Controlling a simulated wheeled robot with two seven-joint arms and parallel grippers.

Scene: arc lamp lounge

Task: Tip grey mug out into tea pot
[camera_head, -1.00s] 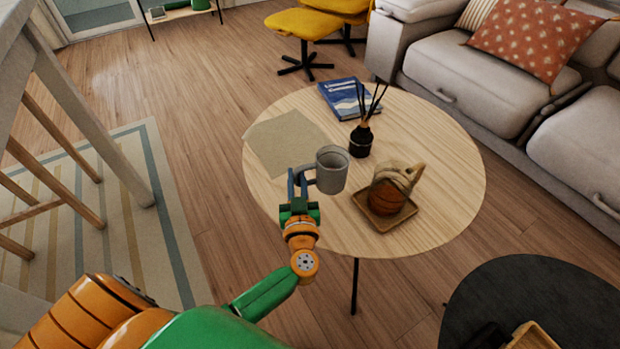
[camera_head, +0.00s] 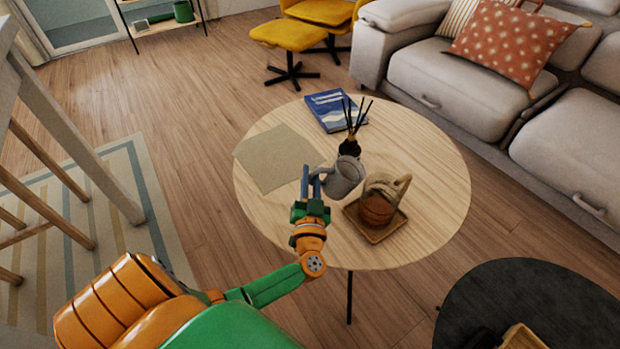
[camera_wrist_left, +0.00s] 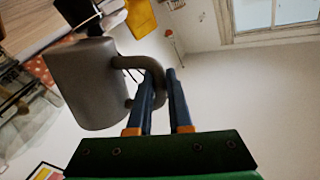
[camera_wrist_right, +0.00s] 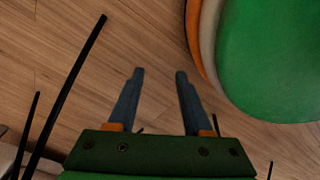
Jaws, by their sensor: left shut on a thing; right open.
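The grey mug (camera_head: 343,178) is held by its handle in my left gripper (camera_head: 311,178), above the round wooden table. It leans to the right, toward the tea pot. In the left wrist view the mug (camera_wrist_left: 88,85) hangs left of the blue fingers (camera_wrist_left: 160,100), which are shut on its handle. The brown tea pot (camera_head: 377,208), with an arched pale handle, stands on a square wooden tray (camera_head: 372,234), just right of and below the mug. The mug's contents are hidden. My right gripper (camera_wrist_right: 157,75) shows only in its wrist view, open and empty above the floor.
The round table (camera_head: 432,180) also bears a reed diffuser (camera_head: 350,147) behind the mug, a blue book (camera_head: 336,108) and a beige mat (camera_head: 277,158). A dark round table (camera_head: 535,300) is at lower right. A sofa (camera_head: 480,75) stands beyond the table.

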